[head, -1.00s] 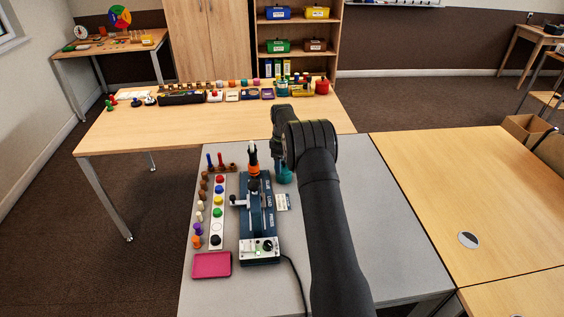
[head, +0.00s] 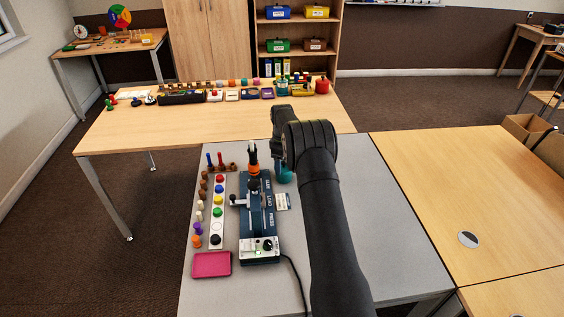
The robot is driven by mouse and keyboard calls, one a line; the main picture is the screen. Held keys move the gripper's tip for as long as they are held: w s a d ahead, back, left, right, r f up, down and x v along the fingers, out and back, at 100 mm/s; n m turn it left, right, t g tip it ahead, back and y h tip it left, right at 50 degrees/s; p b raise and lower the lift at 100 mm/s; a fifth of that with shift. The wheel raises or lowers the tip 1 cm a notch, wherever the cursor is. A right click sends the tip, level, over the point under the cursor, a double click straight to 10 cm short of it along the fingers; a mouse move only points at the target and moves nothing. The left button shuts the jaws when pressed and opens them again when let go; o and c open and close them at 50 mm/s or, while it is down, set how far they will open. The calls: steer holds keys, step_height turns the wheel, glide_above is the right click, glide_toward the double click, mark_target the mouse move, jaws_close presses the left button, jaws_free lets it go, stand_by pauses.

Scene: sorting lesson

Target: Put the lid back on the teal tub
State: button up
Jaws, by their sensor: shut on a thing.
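A small teal thing (head: 285,174), which looks like the teal tub, stands on the grey table just left of my forearm. My arm covers part of it. My gripper (head: 281,157) is just above it in the picture, mostly hidden by my own wrist. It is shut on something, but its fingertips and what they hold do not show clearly. I cannot make out the lid, or whether anything touches the tub.
A blue press (head: 257,222) with an orange part (head: 253,166) stands left of the tub. A strip of coloured knobs (head: 218,212), several pegs and a pink tray (head: 211,264) lie further left. The table right of my arm is clear.

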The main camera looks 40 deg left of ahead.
stand_by(0.4)
steer(key=o, duration=1.1)
steer(key=shift+o, duration=0.2)
steer(key=shift+r, duration=0.1)
steer(key=shift+r, duration=3.4)
jaws_close()
steer(key=shift+f, duration=0.15)
